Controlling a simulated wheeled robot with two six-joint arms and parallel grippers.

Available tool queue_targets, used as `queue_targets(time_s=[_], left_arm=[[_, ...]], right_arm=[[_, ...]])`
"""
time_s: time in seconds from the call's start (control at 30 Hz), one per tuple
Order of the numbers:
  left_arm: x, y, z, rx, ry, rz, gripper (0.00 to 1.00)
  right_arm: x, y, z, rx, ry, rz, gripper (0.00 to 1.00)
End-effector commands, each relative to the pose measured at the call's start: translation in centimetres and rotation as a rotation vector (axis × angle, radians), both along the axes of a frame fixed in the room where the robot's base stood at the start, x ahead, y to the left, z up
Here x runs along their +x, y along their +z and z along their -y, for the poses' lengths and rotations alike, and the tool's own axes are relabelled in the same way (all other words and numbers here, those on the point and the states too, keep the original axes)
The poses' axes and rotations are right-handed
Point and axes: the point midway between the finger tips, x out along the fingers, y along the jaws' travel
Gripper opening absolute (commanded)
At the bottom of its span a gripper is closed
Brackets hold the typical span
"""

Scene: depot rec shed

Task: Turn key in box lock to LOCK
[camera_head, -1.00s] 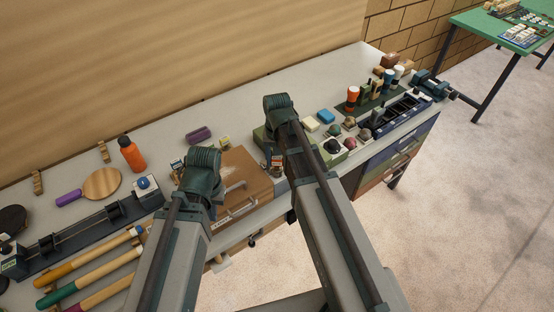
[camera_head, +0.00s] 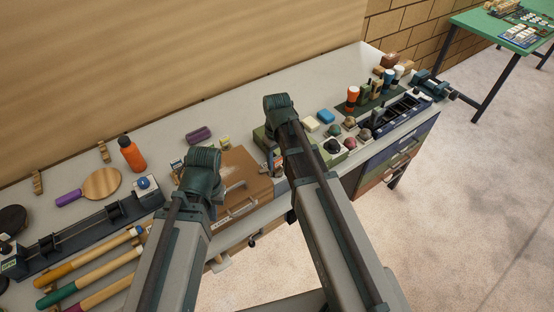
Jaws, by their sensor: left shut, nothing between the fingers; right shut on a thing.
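My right gripper (camera_head: 274,162) points down just beyond the case's right edge. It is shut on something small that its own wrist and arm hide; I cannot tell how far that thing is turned. My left gripper (camera_head: 202,176) is at the left edge of the case. Its fingers are mostly hidden behind the wrist; it is shut and empty.
The rear bench strip is mostly clear.

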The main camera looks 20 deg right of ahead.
Motion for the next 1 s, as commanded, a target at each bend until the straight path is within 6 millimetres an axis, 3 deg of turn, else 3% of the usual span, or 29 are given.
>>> queue_targets(time_s=[0.13,0.37,0.4,0.57,1.0], left_arm=[[0.0,-0.01,0.0,0.0,0.0,0.0,0.0],[0.0,0.0,0.0,0.0,0.0,0.0,0.0],[0.0,0.0,0.0,0.0,0.0,0.0,0.0],[0.0,0.0,0.0,0.0,0.0,0.0,0.0],[0.0,0.0,0.0,0.0,0.0,0.0,0.0]], right_arm=[[-0.01,-0.01,-0.01,0.0,0.109,0.0,0.0],[-0.01,0.0,-0.01,0.0,0.128,0.0,0.0],[-0.01,0.0,-0.01,0.0,0.127,0.0,0.55],[-0.01,0.0,-0.01,0.0,0.126,0.0,0.84],[0.0,0.0,0.0,0.0,0.125,0.0,0.87]])
